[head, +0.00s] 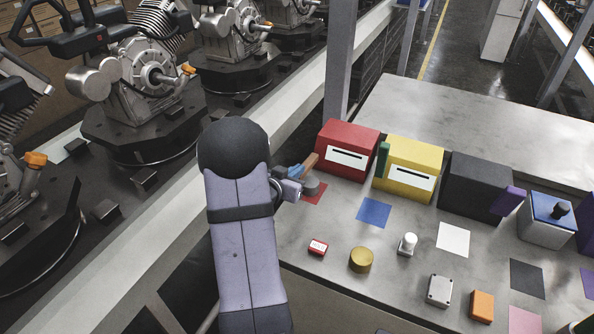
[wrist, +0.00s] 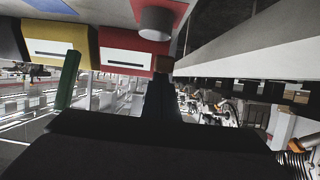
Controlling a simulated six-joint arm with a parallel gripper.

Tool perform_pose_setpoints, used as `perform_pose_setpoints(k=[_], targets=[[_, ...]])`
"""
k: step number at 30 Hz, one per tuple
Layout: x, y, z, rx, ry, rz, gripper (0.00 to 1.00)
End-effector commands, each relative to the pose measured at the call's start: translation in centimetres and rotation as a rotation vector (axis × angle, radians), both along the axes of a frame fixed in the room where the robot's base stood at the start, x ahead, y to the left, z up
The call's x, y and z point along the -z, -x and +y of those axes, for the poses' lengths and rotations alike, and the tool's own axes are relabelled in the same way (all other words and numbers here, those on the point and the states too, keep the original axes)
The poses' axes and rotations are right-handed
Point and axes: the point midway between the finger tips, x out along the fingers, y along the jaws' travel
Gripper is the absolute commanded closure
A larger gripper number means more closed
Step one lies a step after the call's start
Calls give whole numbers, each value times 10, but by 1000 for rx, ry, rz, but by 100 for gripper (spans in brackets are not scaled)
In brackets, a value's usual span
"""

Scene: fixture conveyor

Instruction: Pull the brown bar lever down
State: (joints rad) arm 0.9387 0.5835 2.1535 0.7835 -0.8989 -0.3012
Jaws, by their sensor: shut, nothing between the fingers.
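The brown bar lever (head: 311,160) sits at the left side of the red box (head: 349,147). It slants up toward the box in the head view. In the wrist view the picture is upside down, and the brown bar lever (wrist: 163,63) shows as a small brown end beside the red box (wrist: 125,50). My gripper (head: 298,171) is shut and empty, its tip close against the bar's near end in the head view. In the wrist view my dark gripper (wrist: 165,82) hides most of the bar. I cannot tell whether they touch.
A grey cylinder (head: 313,187) stands on a red square close to my gripper. The yellow box (head: 411,163) has a green bar (head: 383,160), and the black box (head: 470,183) a purple bar (head: 507,201). Several small parts lie on the table's front. A conveyor with engines runs at left.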

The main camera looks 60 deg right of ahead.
Motion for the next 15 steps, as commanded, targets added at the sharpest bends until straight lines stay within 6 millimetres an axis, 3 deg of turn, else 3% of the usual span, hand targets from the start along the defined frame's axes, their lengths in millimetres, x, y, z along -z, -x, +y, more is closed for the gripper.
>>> perform_pose_setpoints(k=[6, 15], targets=[[22, 0, 5, 0, -1, 1, 100], [24, 0, 7, -1, -11, 3, 100]])
